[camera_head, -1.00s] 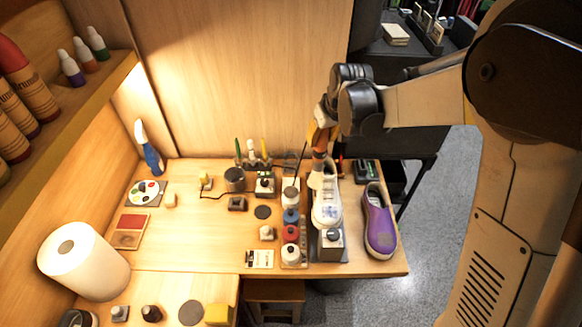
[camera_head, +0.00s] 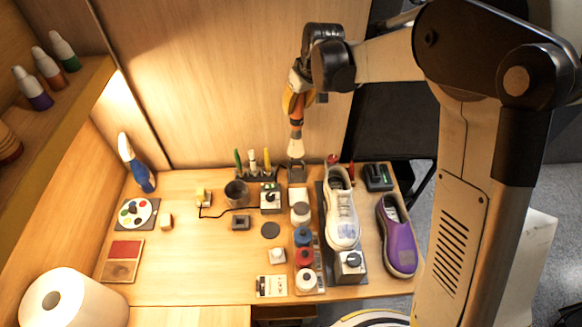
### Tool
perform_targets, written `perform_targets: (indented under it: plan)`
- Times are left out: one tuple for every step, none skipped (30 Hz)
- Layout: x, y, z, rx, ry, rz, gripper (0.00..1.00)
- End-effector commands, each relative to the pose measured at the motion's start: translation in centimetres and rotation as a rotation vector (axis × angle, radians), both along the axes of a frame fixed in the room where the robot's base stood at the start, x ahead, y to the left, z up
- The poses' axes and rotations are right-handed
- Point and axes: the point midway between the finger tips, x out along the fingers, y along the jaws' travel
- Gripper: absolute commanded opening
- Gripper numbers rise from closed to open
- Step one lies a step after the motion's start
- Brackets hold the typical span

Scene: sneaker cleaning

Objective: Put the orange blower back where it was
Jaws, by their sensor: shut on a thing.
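My gripper (camera_head: 295,104) is shut on the orange blower (camera_head: 296,131) and holds it upright, its pale nozzle pointing down. Dark arm parts and the fingers hide the blower's upper part. The nozzle's lower end appears just above or at a small grey holder (camera_head: 297,172) at the back of the table. I cannot tell whether they touch. The white sneaker (camera_head: 341,212) rests on a dark stand with a grey knob block (camera_head: 350,264), to the right of the blower and nearer the front.
A tool rack (camera_head: 257,172) with upright coloured tools stands close left of the holder. Bottles (camera_head: 304,257) line up in front. The purple shoe (camera_head: 398,240) and a dark device (camera_head: 377,178) are at right.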

Motion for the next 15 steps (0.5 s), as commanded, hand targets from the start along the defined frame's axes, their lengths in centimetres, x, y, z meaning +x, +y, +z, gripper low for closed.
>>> perform_targets:
  plan:
    - [0.0,0.0,-1.3,0.000,0.000,0.000,0.00]
    - [0.0,0.0,-1.6,0.000,0.000,0.000,0.00]
    - [0.0,0.0,-2.1,0.000,0.000,0.000,0.00]
    - [0.0,0.0,-2.4,0.000,0.000,0.000,0.00]
    - [0.0,0.0,-2.8,0.000,0.000,0.000,0.00]
    - [0.0,0.0,-3.2,0.000,0.000,0.000,0.00]
    - [0.0,0.0,-3.7,0.000,0.000,0.000,0.00]
    - [0.0,0.0,-4.0,0.000,0.000,0.000,0.00]
    - [0.0,0.0,-4.5,0.000,0.000,0.000,0.00]
    - [0.0,0.0,-5.0,0.000,0.000,0.000,0.00]
    - [0.0,0.0,-5.5,0.000,0.000,0.000,0.00]
    - [0.0,0.0,-6.0,0.000,0.000,0.000,0.00]
    - [-0.1,0.0,-6.6,0.000,0.000,0.000,0.00]
    - [-0.1,0.0,-7.0,0.000,0.000,0.000,0.00]
    - [-0.1,0.0,-7.5,0.000,0.000,0.000,0.00]
